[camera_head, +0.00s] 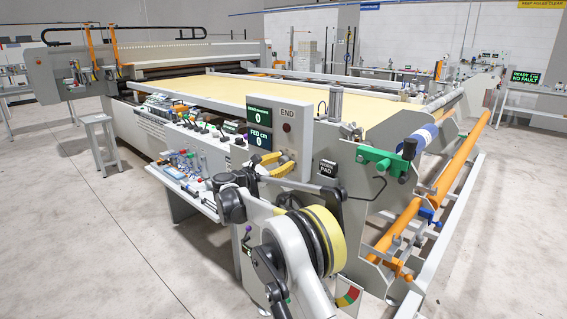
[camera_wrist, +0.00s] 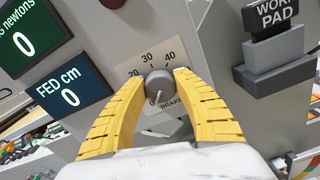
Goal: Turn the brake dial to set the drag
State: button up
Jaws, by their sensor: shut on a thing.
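The brake dial (camera_wrist: 158,83) is a round grey knob on a pale scale plate (camera_wrist: 138,66) marked 20, 30 and 40, with the word BRAKE below. A light pointer line on the knob aims down and slightly left. My gripper (camera_wrist: 160,77) has its two yellow fingers closed on either side of the dial. In the head view my gripper (camera_head: 273,160) is against the grey end panel, and I cannot make out the dial there. The newtons display (camera_wrist: 30,38) and the FED cm display (camera_wrist: 72,92) both read 0.
A WORK PAD block (camera_wrist: 272,50) juts from the panel right of the dial. The END panel (camera_head: 288,105) rises above it. A tray of small parts (camera_head: 185,170) lies left of my arm.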

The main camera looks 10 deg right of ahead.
jog(key=shift+m, duration=0.4)
jog(key=shift+m+p, duration=0.65)
jog(key=shift+m, duration=0.45)
jog(key=m+p, duration=0.1)
jog(key=m, duration=0.2)
jog(key=shift+m, duration=0.3)
jog(key=m+p, duration=0.1)
jog(key=m, duration=0.5)
jog(key=shift+d, duration=0.1)
jog(key=m, duration=0.6)
jog(key=shift+f+m+p, duration=0.1)
jog(key=shift+m+p, duration=0.2)
jog(key=m, duration=0.5)
jog(key=shift+f+m, duration=0.1)
jog(key=shift+m, duration=0.2)
